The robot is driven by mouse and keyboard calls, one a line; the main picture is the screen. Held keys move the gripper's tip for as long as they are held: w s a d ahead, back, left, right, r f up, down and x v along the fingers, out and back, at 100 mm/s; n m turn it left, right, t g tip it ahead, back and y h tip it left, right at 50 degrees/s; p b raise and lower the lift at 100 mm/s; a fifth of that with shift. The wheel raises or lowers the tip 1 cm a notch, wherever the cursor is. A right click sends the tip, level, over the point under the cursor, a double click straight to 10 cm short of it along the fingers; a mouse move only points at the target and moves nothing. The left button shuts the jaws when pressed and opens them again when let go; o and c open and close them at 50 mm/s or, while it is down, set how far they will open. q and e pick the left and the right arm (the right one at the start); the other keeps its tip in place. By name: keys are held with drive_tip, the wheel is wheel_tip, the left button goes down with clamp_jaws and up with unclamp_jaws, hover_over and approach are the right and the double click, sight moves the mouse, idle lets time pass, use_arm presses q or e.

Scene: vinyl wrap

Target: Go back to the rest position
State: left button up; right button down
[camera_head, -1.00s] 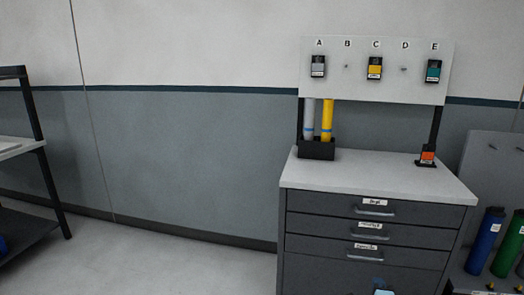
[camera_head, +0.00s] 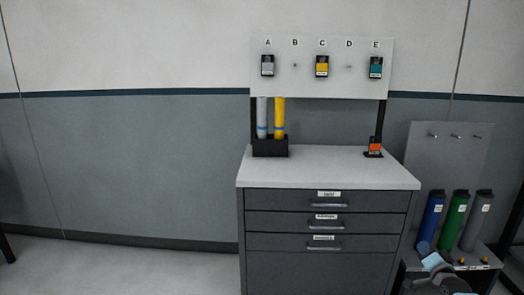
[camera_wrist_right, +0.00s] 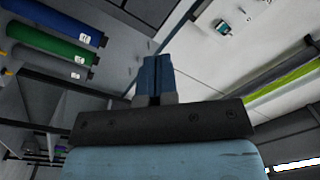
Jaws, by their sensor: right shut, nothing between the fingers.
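My right gripper (camera_head: 423,246) shows at the lower right of the head view, in front of the rack of coloured rolls and beside the drawer cabinet (camera_head: 327,272). In the right wrist view, its blue fingers (camera_wrist_right: 155,66) are together with nothing between them. My left gripper is in neither view.
The cabinet carries a pegboard (camera_head: 340,84) with several lettered spots, a black holder (camera_head: 270,148) with a grey and a yellow roll, and an orange-labelled item (camera_head: 375,147). Blue (camera_head: 430,218), green (camera_head: 454,219) and grey (camera_head: 477,219) rolls stand at right. Floor left of the cabinet is clear.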

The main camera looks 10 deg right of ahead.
drive_tip(key=s+a+f+n+g+y, duration=0.1)
drive_tip(key=s+a+f+n+y, duration=0.1)
drive_tip(key=s+a+f+n, duration=0.3)
drive_tip(key=s+a+f+n+g+y, duration=0.1)
drive_tip(key=s+a+f+n+y, duration=0.1)
drive_tip(key=a, duration=0.5)
drive_tip(key=s+a+f+n+g+y, duration=0.25)
drive_tip(key=s+a+n, duration=0.35)
drive_tip(key=s+a, duration=0.7)
drive_tip(key=s+a+f+n+g+y, duration=0.15)
drive_tip(key=s+a+n+g, duration=0.35)
drive_tip(key=s+a, duration=0.75)
drive_tip(key=a+r+m+t, duration=0.2)
drive_tip(key=a+m+t, duration=0.15)
drive_tip(key=a, duration=0.35)
use_arm(q)
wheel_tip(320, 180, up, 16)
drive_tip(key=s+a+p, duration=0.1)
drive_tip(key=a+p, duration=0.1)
drive_tip(key=p, duration=2.3)
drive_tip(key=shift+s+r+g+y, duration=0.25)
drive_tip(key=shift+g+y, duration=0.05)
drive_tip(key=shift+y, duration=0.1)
use_arm(e)
wheel_tip(320, 180, up, 17)
drive_tip(key=s+d+g+h, duration=0.1)
drive_tip(key=shift+s+f, duration=0.15)
drive_tip(key=shift+s, duration=0.15)
